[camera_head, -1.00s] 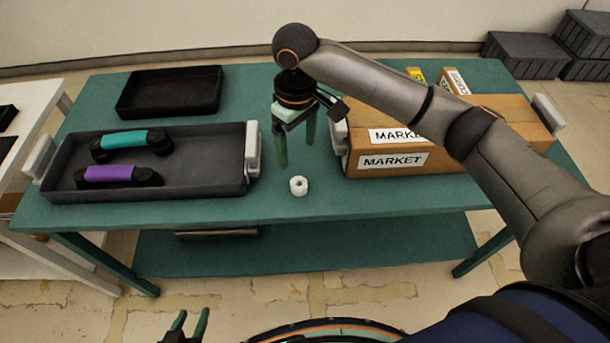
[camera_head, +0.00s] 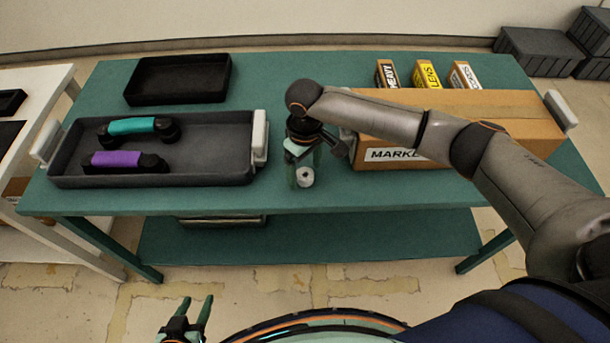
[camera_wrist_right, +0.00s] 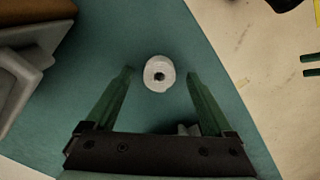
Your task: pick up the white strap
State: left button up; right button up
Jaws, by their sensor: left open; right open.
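The white strap (camera_head: 305,177) is a small rolled ring with a dark hole. It lies on the green table near its front edge, between the grey tray and the cardboard box. In the right wrist view the white strap (camera_wrist_right: 158,74) lies just beyond the fingertips, centred between them and apart from both. My right gripper (camera_head: 304,172) is open and points down over the strap; its two green fingers also show in the right wrist view (camera_wrist_right: 160,78). My left gripper (camera_head: 196,312) is open and empty, low in front of the table.
The grey tray (camera_head: 200,178) holds a teal-handled and a purple-handled phone (camera_head: 114,159). An empty black tray (camera_head: 178,80) lies behind it. The cardboard box (camera_head: 500,115) stands close to the right of my right gripper. Small labelled boxes (camera_head: 427,74) stand at the back.

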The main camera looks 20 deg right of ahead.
jog(key=shift+f, duration=0.25)
grip_shut()
dwell(0.5)
jog(key=shift+r, duration=0.1)
